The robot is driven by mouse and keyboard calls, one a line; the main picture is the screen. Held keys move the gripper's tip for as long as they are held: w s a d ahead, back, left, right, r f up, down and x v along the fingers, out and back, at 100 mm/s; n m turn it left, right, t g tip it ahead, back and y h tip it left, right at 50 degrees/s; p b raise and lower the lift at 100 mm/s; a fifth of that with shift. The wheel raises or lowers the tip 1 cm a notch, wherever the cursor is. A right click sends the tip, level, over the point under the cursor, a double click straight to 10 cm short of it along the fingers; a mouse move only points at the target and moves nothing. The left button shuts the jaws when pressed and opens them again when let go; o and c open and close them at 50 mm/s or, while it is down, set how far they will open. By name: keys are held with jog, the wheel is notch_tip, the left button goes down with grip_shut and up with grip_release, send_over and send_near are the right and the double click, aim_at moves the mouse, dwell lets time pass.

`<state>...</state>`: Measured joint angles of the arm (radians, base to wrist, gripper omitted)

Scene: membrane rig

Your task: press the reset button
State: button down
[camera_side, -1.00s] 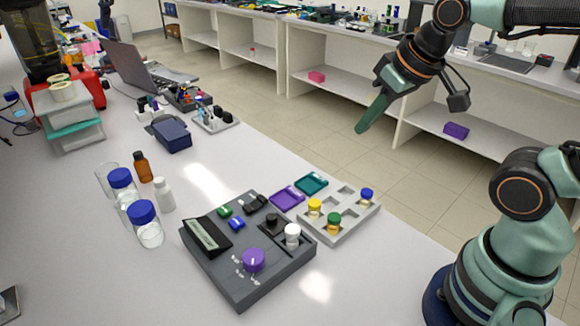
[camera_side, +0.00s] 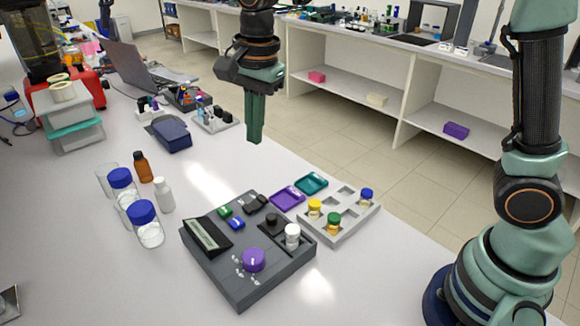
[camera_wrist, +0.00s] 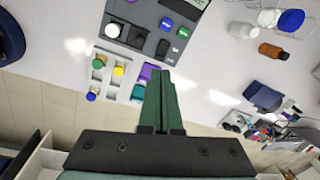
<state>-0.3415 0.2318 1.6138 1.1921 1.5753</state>
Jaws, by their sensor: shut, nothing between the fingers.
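The dark grey membrane rig (camera_side: 240,285) sits on the white bench in the side view. Its top carries a small display (camera_side: 202,233), a green button (camera_side: 225,211), a blue button (camera_side: 237,224), black parts and a purple knob (camera_side: 253,260). I cannot read which button is marked reset. In the wrist view the green button (camera_wrist: 182,32) and blue button (camera_wrist: 166,23) show at the top. My gripper (camera_side: 255,139) is shut and empty, pointing down, well above the bench and beyond the rig. Its fingers show in the wrist view (camera_wrist: 161,76), touching nothing.
A grey tray (camera_side: 345,232) with yellow-, green- and blue-capped vials stands right of the rig. Purple (camera_side: 287,198) and teal (camera_side: 312,183) small trays lie behind. Blue-capped jars (camera_side: 150,235) and an amber bottle (camera_side: 142,167) stand left. Bench in front of the rig is clear.

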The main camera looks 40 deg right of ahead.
aim_at(236, 221)
jog(key=w+a+f+m+g, duration=0.1)
jog(key=a+f+m, duration=0.2)
jog(key=a+f, duration=0.1)
jog(key=shift+w+a+m, duration=0.4)
jog(key=shift+a, duration=0.25)
notch_tip(236, 221, down, 14)
jog(key=shift+r, duration=0.1)
dwell(0.4)
